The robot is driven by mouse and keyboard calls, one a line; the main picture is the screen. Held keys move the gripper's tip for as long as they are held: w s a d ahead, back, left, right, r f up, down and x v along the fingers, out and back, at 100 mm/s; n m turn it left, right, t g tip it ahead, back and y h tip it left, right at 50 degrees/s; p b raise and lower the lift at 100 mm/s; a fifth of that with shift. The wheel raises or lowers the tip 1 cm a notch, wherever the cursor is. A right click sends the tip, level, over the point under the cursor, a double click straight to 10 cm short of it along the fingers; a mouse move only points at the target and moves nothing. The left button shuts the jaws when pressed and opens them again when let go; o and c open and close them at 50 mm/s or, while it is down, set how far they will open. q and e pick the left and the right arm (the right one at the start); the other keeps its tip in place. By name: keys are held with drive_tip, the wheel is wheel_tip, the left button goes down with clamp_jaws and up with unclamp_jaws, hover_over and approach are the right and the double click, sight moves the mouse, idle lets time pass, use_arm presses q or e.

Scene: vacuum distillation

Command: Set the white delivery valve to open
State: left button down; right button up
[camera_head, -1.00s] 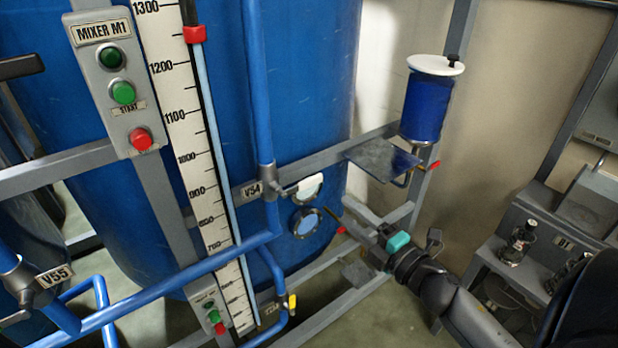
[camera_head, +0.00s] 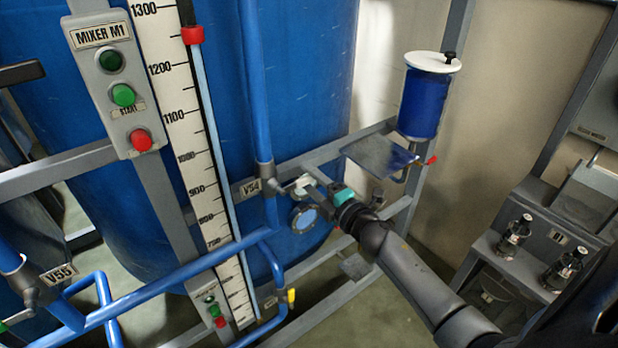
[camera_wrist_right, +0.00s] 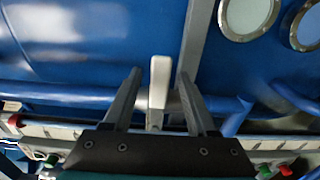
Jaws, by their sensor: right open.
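The white delivery valve handle (camera_head: 298,186) is beside the V54 label (camera_head: 250,187) on a blue vertical pipe. In the right wrist view the white handle (camera_wrist_right: 159,82) stands between the two fingers, with a gap on each side. My right gripper (camera_head: 312,181) is at the handle in the head view and partly covers its surroundings. In the wrist view the right gripper (camera_wrist_right: 159,88) is open around the handle and does not visibly touch it. My left gripper is not in view.
A large blue tank (camera_head: 310,80) stands behind the valve, with a round sight glass (camera_head: 304,218) just below the gripper. A grey frame rail (camera_head: 340,150) runs close above it. A blue container (camera_head: 423,105) with a white lid stands to the right.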

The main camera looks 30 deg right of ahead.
drive_tip(key=shift+w, duration=0.25)
drive_tip(key=shift+c, duration=0.2)
clamp_jaws()
idle(1.1)
